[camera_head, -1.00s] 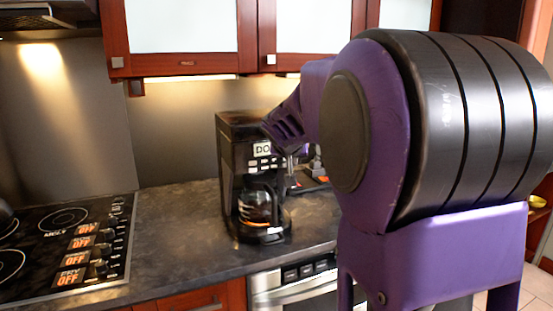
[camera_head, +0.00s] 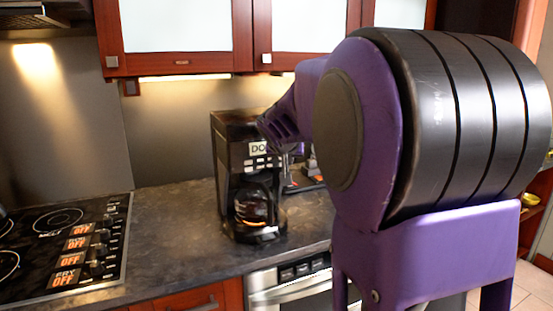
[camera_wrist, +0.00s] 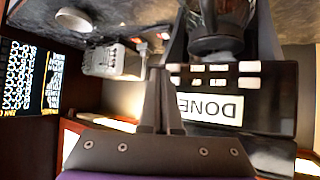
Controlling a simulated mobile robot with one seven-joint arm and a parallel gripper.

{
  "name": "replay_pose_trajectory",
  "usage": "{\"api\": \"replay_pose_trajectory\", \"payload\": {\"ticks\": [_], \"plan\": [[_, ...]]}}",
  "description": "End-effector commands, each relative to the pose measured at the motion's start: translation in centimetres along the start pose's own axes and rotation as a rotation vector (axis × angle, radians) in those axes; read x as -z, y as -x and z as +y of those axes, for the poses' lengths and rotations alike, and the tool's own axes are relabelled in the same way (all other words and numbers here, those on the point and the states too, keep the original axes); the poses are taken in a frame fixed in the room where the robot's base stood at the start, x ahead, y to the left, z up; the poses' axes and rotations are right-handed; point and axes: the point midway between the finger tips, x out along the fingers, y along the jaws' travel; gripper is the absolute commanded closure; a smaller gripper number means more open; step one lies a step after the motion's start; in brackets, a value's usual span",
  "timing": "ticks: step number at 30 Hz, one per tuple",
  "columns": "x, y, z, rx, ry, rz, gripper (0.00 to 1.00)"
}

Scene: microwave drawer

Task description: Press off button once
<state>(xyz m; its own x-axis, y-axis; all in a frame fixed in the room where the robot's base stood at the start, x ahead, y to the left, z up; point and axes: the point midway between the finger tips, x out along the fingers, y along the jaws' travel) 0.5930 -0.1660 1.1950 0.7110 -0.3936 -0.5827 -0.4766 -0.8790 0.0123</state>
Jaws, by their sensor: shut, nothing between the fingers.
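The black coffee maker (camera_head: 232,150) stands on the counter in the head view, with a display and pale buttons above its glass carafe (camera_head: 252,203). In the wrist view its front panel is upside down, with a white DONE display (camera_wrist: 210,108) and two rows of small pale buttons (camera_wrist: 217,75). I cannot read which button is off. My gripper (camera_wrist: 160,72) is shut and empty, its tips just left of the button rows in the wrist view. Whether it touches the panel I cannot tell.
A stove with OFF labels (camera_head: 68,260) is at the left of the dark counter (camera_head: 170,220). Cabinets (camera_head: 180,62) hang above. A grey appliance (camera_wrist: 113,61) and a pale round object (camera_wrist: 73,19) show in the wrist view. Counter left of the coffee maker is clear.

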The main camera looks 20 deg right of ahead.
Motion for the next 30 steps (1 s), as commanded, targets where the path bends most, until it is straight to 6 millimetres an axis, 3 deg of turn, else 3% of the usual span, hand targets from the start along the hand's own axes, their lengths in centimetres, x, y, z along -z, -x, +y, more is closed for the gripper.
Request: {"api": "replay_pose_trajectory", "payload": {"ticks": [30], "plan": [[0.3, -0.6, -0.39, 0.0, 0.001, 0.0, 1.0]]}}
